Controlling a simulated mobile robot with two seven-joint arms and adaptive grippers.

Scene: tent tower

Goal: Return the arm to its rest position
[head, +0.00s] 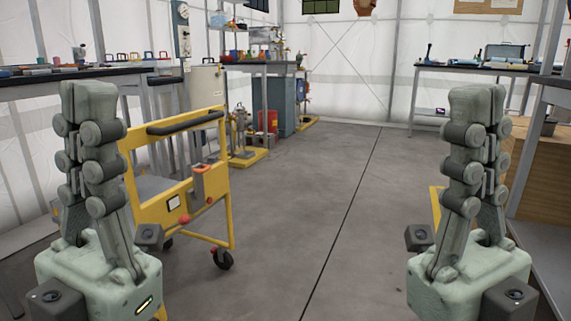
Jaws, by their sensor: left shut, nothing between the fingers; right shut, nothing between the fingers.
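My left gripper (90,100) stands upright at the left of the head view, fingers pointing up. It is shut with nothing between its fingers. My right gripper (476,105) stands upright at the right, also shut and empty. Both are raised in front of me at about the same height, well apart from each other. Neither is seen touching anything.
A yellow cart (185,185) with a black handle stands just right of my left gripper. Workbenches with tools line the left (90,72) and right (470,68). A wooden box (545,170) is at the right. The grey floor (320,200) between is clear.

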